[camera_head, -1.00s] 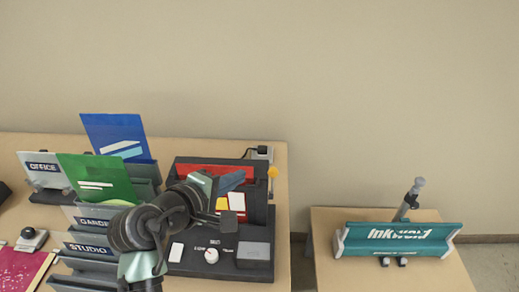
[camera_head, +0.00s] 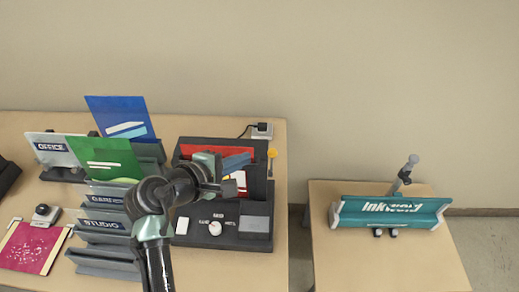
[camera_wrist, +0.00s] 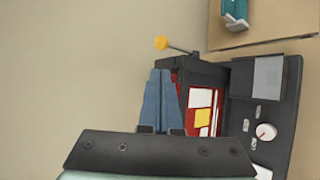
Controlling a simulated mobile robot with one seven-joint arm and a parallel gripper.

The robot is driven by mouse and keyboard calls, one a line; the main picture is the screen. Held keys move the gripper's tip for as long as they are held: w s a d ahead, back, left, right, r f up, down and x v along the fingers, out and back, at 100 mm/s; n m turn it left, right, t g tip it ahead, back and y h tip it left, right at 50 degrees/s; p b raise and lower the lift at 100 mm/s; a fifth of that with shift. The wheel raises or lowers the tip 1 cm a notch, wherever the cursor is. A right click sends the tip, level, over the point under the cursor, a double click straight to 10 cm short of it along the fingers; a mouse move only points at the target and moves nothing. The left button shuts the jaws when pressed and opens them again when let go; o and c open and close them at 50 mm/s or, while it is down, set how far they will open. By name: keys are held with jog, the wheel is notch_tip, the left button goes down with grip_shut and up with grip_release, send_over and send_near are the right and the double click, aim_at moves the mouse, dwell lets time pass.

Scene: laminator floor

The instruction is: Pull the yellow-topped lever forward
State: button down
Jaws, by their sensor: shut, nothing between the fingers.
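The lever has a round yellow top (camera_head: 272,153) and stands at the right side of the black laminator (camera_head: 258,241). In the wrist view its yellow knob (camera_wrist: 161,43) sits on a thin grey rod that runs toward the machine. My gripper (camera_head: 249,156) is over the laminator, left of the lever, its blue fingers pointing right. In the wrist view the fingers (camera_wrist: 160,71) are shut together and empty. The knob shows just past their tips, with a visible gap in the picture.
Left of the laminator stands a rack with a blue folder (camera_head: 121,118), a green folder (camera_head: 105,158) and labelled slots. A power socket (camera_head: 262,131) is behind the lever. A teal machine (camera_head: 390,213) is on a separate table at the right, across a gap.

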aim_at(259, 159)
jog(key=p+x, duration=0.1)
jog(key=x, duration=0.6)
jog(key=shift+w, duration=0.15)
jog(key=shift+f+b, duration=0.25)
jog(key=shift+b, duration=0.15)
jog(key=shift+s+d+m+t+b, duration=0.1)
jog(key=shift+s+m+t+b, duration=0.3)
jog(key=shift+s+t+b, duration=0.85)
jog(key=shift+w+g+b, duration=0.35)
jog(key=shift+w+b, duration=0.1)
jog(key=shift+b, duration=0.1)
jog(key=s+f+t+h+b, duration=0.1)
jog(key=b, duration=0.3)
jog(key=shift+m, duration=0.3)
jog(key=s+m+t+h+b, duration=0.1)
jog(key=b, duration=0.5)
jog(key=s+f+m+t+h+b, duration=0.1)
jog(key=t+b, duration=0.1)
jog(key=b, duration=0.5)
jog(key=s+m+t+h+b, duration=0.1)
jog(key=b, duration=0.6)
jog(key=shift+s+f+m+t, duration=0.3)
jog(key=shift+t, duration=0.1)
